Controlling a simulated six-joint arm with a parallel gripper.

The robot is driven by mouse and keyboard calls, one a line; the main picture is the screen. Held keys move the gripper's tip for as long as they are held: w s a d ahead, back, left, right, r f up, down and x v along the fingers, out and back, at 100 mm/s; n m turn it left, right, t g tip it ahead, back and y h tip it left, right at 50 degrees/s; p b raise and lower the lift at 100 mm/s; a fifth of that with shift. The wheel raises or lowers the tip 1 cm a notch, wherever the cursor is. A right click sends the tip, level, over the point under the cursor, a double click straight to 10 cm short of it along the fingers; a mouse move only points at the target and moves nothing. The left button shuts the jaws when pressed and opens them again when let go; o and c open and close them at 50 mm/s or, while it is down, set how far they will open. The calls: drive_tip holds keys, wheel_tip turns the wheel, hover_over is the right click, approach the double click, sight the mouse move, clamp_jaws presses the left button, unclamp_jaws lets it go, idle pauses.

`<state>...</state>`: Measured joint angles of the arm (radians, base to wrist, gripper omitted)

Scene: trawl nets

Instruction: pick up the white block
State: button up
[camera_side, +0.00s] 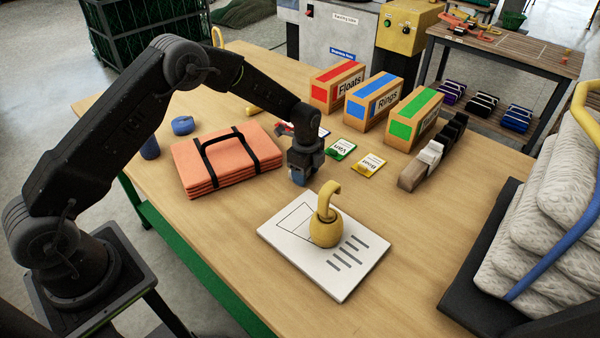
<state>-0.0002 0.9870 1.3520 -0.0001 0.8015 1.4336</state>
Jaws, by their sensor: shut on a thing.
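A white block (430,154) stands in a row of small blocks on the right part of the table, between a grey-brown block (412,176) and several dark blocks (455,126). My gripper (299,178) points down over the middle of the table, well to the left of the white block and apart from it. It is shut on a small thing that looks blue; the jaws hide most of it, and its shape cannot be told.
A yellow round weight with a hook (325,232) stands on a white printed board (290,262) in front. Folded orange netting (222,165) lies left. Cards (369,165) and boxes labelled Floats (336,88) and Rings (374,103) stand behind.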

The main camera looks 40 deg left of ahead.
drive_tip(key=shift+c, duration=0.8)
